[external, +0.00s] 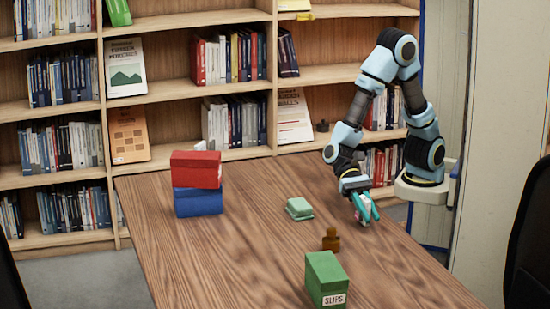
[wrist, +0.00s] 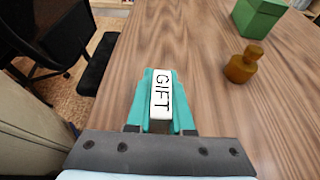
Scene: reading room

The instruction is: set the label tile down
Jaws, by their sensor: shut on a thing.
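The label tile (wrist: 161,98) is a small white block with the word GIFT in black. It sits between the teal fingers of my gripper (wrist: 160,88) in the wrist view, and the gripper is shut on it. In the external view my gripper (external: 367,207) is low over the right side of the wooden table (external: 240,250), pointing down. The tile shows there only as a small pale patch between the fingers. I cannot tell whether the tile touches the table.
A brown stamp-like object (external: 331,240) and a green box marked SLIPS (external: 326,281) stand to the front-left of my gripper. A red box (external: 196,168) rests on a blue box (external: 199,202) farther left. Bookshelves stand behind.

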